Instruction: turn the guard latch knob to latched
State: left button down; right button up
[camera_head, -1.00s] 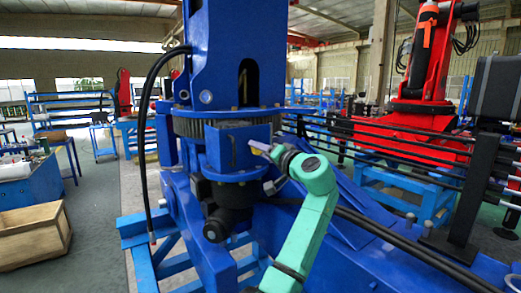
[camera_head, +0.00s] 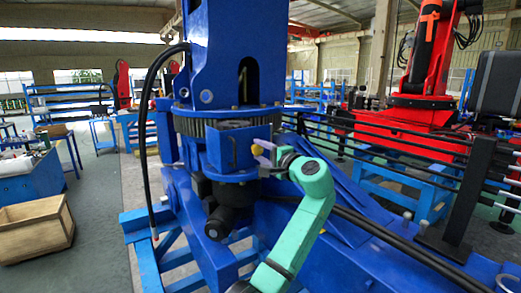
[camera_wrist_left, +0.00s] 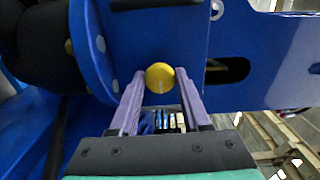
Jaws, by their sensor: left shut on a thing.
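The guard latch knob (camera_wrist_left: 160,77) is a round yellow knob on a blue panel in the left wrist view, with a short pale mark on its lower face. It also shows as a small yellow spot on the blue housing in the head view (camera_head: 257,150). My left gripper (camera_head: 264,153) reaches it from the right on a green arm. Its two purple fingers (camera_wrist_left: 160,84) stand on either side of the knob and are shut on it. My right gripper is not in view.
The blue crane column (camera_head: 220,50) rises above a toothed ring (camera_head: 215,122). A black motor (camera_head: 228,218) hangs below the housing. A black hose (camera_head: 146,150) runs down the left. A wooden crate (camera_head: 36,232) stands on the floor at left, with open floor beside it.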

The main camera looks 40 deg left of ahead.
pick_arm(q)
jog(key=shift+r, duration=0.1)
dwell(0.4)
jog(key=shift+c, duration=1.8)
grip_release()
jog(key=shift+d+f, duration=0.2)
jog(key=shift+d, duration=0.1)
jog(key=b+v, duration=0.6)
jog(key=v, duration=0.8)
jog(key=shift+r, duration=0.1)
